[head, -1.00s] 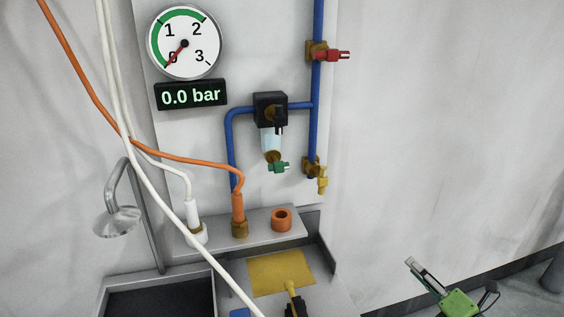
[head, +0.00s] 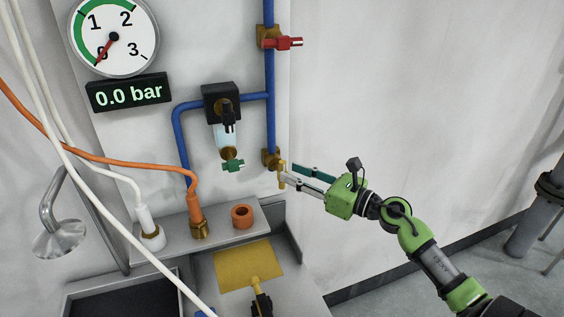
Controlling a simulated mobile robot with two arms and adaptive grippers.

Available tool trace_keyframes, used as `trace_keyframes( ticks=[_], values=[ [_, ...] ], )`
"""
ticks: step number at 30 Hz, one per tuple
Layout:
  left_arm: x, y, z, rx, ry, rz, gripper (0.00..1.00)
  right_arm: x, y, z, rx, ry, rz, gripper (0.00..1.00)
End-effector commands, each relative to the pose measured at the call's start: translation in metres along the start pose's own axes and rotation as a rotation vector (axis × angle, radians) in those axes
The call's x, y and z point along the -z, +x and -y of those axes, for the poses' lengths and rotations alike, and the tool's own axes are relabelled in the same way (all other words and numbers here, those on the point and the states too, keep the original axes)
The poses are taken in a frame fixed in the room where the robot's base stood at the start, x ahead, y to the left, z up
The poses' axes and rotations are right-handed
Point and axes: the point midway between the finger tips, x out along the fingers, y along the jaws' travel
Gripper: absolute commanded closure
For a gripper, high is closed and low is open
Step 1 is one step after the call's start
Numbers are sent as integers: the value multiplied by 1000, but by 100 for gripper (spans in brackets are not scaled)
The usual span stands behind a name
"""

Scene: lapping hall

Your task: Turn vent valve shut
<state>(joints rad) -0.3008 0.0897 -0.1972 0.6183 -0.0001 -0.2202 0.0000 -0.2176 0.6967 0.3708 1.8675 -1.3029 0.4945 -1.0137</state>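A brass valve (head: 269,157) with a yellow handle (head: 281,174) sits at the lower end of the vertical blue pipe. The handle hangs about upright, in line with the pipe. No label shows which valve is the vent valve. My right gripper (head: 288,171) is open, its two fingers pointing left with their tips at the yellow handle. I cannot tell whether they touch it. A red-handled valve (head: 283,43) sits higher on the same pipe, its handle pointing right across the pipe. My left gripper is not in view.
A dial gauge (head: 113,37) and a display (head: 129,92) reading 0.0 bar are at upper left. A regulator (head: 221,103) with a green tap (head: 233,166) hangs left of the pipe. Orange (head: 105,160) and white hoses (head: 95,222) cross the left.

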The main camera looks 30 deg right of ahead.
Motion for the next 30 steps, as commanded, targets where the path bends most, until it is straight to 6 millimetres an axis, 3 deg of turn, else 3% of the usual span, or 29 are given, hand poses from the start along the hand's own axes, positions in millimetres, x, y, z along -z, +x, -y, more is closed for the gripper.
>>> trace_keyframes(
  ticks=[3,9,20,24,30],
  values=[
    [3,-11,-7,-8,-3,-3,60,-4,20,0,-1,1,2,71],
    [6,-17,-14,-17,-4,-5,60,-1,39,0,0,2,1,71],
    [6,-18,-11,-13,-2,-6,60,1,44,0,0,2,-1,71],
    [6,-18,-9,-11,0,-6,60,1,43,0,0,2,0,100],
    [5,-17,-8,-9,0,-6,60,1,43,0,-1,4,0,100]
  ],
)
